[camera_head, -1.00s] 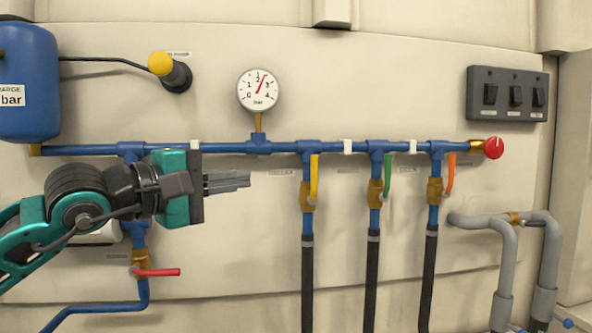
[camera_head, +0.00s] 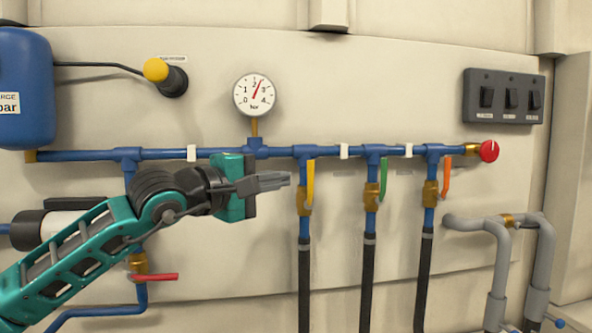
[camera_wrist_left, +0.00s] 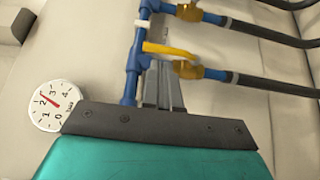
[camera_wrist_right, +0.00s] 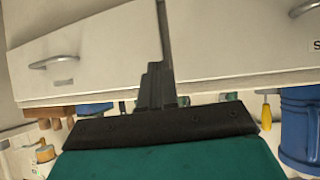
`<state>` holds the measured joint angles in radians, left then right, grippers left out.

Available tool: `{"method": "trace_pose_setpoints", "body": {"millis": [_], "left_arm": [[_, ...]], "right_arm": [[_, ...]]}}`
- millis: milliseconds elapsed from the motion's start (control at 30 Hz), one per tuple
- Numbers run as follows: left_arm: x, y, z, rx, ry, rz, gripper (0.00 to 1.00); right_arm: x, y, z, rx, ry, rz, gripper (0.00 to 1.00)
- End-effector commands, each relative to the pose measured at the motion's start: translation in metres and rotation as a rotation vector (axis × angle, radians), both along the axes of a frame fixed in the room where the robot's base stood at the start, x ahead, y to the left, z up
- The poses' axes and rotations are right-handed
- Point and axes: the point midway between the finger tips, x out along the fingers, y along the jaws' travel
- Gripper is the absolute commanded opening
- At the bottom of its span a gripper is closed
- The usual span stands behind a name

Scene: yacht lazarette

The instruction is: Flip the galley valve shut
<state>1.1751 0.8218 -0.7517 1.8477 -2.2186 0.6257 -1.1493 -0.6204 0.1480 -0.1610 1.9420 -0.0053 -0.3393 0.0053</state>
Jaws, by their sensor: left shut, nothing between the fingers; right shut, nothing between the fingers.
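Three branch valves hang from the blue pipe, with a yellow handle (camera_head: 310,183), a green handle (camera_head: 383,181) and an orange handle (camera_head: 446,176). All three handles stand upright along their pipes. Their labels are too small to read, so I cannot tell which is the galley valve. My left gripper (camera_head: 287,179) is shut and empty, its tips just left of the yellow handle. In the left wrist view the yellow handle (camera_wrist_left: 170,50) lies just beyond the fingers (camera_wrist_left: 162,88). My right gripper (camera_wrist_right: 155,85) is shut and empty, facing drawers away from the valves.
A blue manifold pipe (camera_head: 220,152) runs along the wall, with a pressure gauge (camera_head: 254,95) above. A red-handled valve (camera_head: 155,277) sits lower left. A red knob (camera_head: 489,151) ends the pipe. A switch panel (camera_head: 504,96) and grey pipes (camera_head: 500,262) are at right.

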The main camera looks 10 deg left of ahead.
Motion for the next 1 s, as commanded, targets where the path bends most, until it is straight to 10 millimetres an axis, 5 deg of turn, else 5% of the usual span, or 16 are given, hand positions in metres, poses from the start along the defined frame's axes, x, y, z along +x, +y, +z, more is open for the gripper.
{"method": "trace_pose_setpoints", "body": {"millis": [300,1000], "left_arm": [[0.038,-0.025,0.001,0.000,0.001,0.000,0.00],[0.043,-0.030,0.002,0.033,0.012,0.000,0.00]], "right_arm": [[-0.003,0.000,0.011,0.004,0.003,-0.007,0.00],[-0.003,0.003,0.014,0.008,0.005,-0.003,0.00]]}}
